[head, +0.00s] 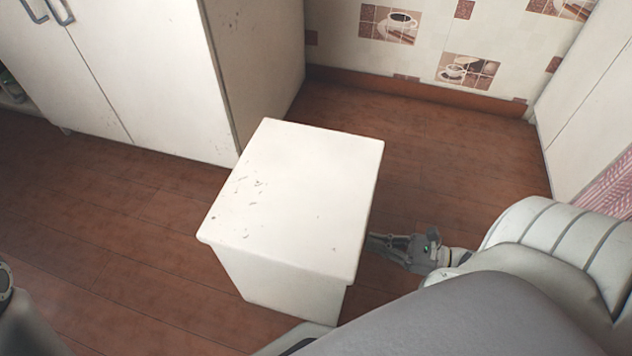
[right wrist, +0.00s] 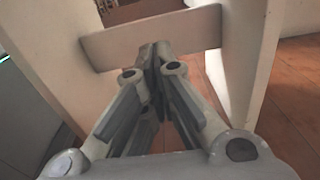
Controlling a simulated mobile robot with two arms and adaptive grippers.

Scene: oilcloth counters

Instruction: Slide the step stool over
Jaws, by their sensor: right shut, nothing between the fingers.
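The step stool (head: 295,190) is a white box-like piece with a flat, scuffed top, upright on the floor in the middle of the head view. My right gripper (head: 378,243) is low at its right side, the fingertips partly hidden behind the stool's edge. In the right wrist view the gripper (right wrist: 158,58) is shut and empty. It points between the stool's two side panels (right wrist: 246,70) toward a crossbar (right wrist: 150,36). I cannot tell whether the tips touch the crossbar. My left gripper is not in view.
A white cabinet (head: 150,70) stands close behind the stool's far left corner. A tiled wall (head: 430,40) is at the back, and a white unit (head: 590,110) at the right. Brown wooden floor (head: 100,230) is clear to the left and behind right.

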